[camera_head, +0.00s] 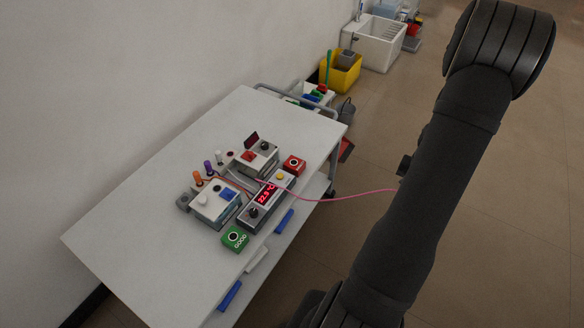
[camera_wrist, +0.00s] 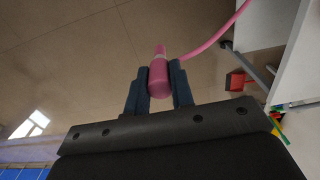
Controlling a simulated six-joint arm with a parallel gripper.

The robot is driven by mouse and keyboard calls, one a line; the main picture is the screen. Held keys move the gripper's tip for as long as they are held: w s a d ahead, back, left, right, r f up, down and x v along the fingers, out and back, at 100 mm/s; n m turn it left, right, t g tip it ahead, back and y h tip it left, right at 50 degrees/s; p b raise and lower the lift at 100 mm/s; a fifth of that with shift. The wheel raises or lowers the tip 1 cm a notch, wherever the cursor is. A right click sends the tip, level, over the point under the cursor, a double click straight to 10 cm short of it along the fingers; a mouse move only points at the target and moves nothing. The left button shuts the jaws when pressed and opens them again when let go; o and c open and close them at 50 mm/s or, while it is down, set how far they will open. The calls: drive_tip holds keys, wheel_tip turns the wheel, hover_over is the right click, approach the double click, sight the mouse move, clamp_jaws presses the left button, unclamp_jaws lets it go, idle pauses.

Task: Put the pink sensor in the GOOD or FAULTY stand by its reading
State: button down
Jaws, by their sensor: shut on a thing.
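The pink sensor (camera_wrist: 159,76) is between the two fingers of my gripper (camera_wrist: 158,84) in the wrist view, and the fingers are shut on it. Its pink cable (camera_head: 335,198) runs from the meter box (camera_head: 264,200) on the cart to behind my arm in the head view. The meter's red display reads about 22.9 °C, though the digits are small. The green GOOD stand (camera_head: 235,239) is at the near end of the meter. The red stand (camera_head: 294,164) is at its far end; its label is not readable. My gripper is hidden behind my arm in the head view.
The white cart top (camera_head: 130,225) is bare at left. Two other boxes (camera_head: 215,205) and (camera_head: 256,158) stand beside the meter, with orange, purple and white plugs behind them. A yellow bin (camera_head: 342,72) and a white sink (camera_head: 379,42) are beyond the cart.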

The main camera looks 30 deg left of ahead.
drive_tip(key=w+a+f+m, duration=0.1)
drive_tip(key=w+a+m, duration=0.1)
drive_tip(key=a+m, duration=1.8)
drive_tip(key=w+a+f+m, duration=0.1)
drive_tip(key=a+f+m, duration=0.1)
drive_tip(key=a+m, duration=1.75)
drive_tip(key=a+f+n, duration=0.3)
drive_tip(key=f, duration=0.3)
drive_tip(key=shift+w+a, duration=0.2)
drive_tip(key=shift+a, duration=0.05)
drive_tip(key=shift+f+n, duration=0.25)
drive_tip(key=shift+f, duration=1.5)
idle(0.5)
drive_tip(key=c, duration=0.8)
unclamp_jaws()
drive_tip(key=shift+o, duration=0.2)
